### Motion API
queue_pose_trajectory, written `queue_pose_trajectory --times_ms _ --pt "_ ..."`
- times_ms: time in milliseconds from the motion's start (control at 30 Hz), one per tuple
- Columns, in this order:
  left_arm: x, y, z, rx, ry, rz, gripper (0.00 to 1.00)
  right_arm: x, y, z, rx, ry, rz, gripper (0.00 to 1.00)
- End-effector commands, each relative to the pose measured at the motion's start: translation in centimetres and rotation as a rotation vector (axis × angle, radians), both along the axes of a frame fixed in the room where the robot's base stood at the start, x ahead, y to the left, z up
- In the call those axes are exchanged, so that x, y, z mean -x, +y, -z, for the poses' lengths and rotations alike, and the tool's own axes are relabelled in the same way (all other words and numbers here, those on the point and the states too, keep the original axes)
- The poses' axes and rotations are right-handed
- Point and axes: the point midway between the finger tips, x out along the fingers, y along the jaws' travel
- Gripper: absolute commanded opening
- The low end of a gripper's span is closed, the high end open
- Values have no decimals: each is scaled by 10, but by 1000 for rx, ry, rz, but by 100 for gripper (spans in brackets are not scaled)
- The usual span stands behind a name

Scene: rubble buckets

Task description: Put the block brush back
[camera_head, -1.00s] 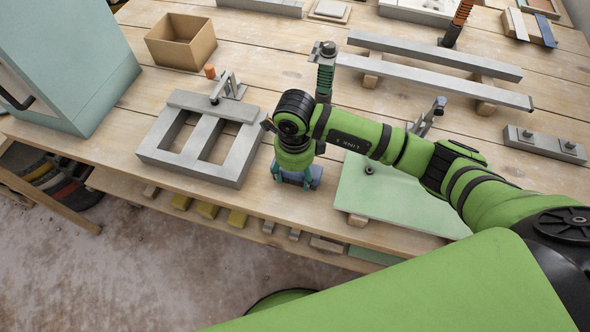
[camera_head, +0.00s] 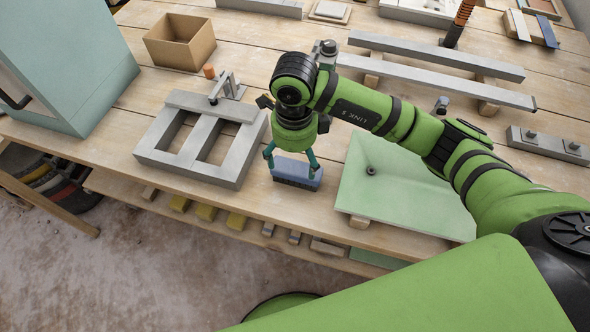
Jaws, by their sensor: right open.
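The block brush (camera_head: 297,173) is a small blue-grey block with a darker front side. It sits on the wooden bench near the front edge, between the grey two-window frame and the pale green plate. My right gripper (camera_head: 292,162) is above it, pointing down. Its two teal fingers are spread, one near each end of the brush; I cannot tell whether they touch it. The hand hides what lies just behind the brush. My left gripper is not in view.
The grey frame with a clamp (camera_head: 187,165) lies left of the brush. The pale green plate (camera_head: 400,190) lies right. A cardboard box (camera_head: 180,48) and a green cabinet (camera_head: 70,60) stand at the left. Long grey bars (camera_head: 440,80) lie behind my arm. A lower shelf holds small blocks.

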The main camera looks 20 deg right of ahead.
Motion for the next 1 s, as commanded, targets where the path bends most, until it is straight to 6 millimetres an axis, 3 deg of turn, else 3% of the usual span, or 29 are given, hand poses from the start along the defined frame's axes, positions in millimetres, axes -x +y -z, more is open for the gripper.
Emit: queue_pose_trajectory --times_ms 133,333,1000 --pt "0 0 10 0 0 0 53 -1 0 -28 0 -5 -1 86" --pt "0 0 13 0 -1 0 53 0 0 -49 1 -1 0 86" --pt "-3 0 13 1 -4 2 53 0 0 -52 0 1 0 86"
